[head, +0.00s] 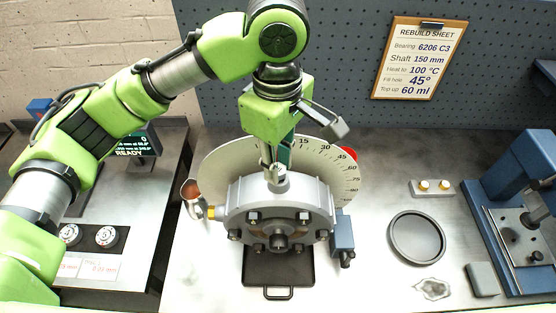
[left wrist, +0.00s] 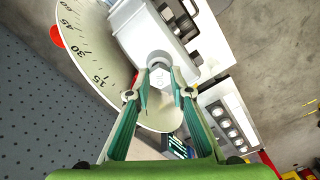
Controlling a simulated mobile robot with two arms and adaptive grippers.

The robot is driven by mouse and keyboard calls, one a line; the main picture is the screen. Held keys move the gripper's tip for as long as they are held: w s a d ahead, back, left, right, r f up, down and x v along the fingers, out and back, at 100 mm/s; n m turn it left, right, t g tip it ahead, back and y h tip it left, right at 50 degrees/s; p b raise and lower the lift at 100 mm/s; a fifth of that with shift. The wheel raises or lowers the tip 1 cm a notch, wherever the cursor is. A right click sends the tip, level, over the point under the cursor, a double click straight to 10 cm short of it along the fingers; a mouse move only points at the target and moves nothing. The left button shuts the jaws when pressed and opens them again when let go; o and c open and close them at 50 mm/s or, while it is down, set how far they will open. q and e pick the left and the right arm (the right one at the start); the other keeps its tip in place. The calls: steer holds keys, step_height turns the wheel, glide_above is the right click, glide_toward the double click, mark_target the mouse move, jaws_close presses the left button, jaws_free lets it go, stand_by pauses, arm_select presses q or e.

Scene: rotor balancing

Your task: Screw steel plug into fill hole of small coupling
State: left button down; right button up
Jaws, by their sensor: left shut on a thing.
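The small coupling (head: 280,200) is a grey round housing with bolts on its front, standing upright before a degree dial (head: 226,165). Its top edge also shows in the left wrist view (left wrist: 137,22). My left gripper (head: 277,172) points down at the top of the coupling. In the left wrist view its fingertips (left wrist: 160,80) are closed around the steel plug (left wrist: 158,60), a light metal piece. The plug sits at the coupling's top, where the fill hole lies; the hole is hidden, and how deep the plug sits cannot be told. My right gripper is not in view.
A black tray (head: 254,279) lies under the coupling. A copper-coloured cup (head: 191,190) is at its left and a blue block (head: 343,236) at its right. A round dark dish (head: 417,238), a grey block (head: 482,279) and a blue press (head: 500,195) stand further right.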

arm_select(q)
steer(key=n, duration=0.5)
steer(key=shift+d+f, duration=0.1)
steer(key=shift+f, duration=0.4)
stand_by(1.2)
steer(key=m, duration=0.7)
steer(key=shift+m, duration=0.4)
steer(key=m, duration=0.3)
steer(key=shift+m, duration=0.4)
steer(key=m, duration=0.3)
steer(key=shift+f+m, duration=0.1)
steer(key=shift+m, duration=0.2)
steer(key=m, duration=0.3)
steer(key=shift+m, duration=0.3)
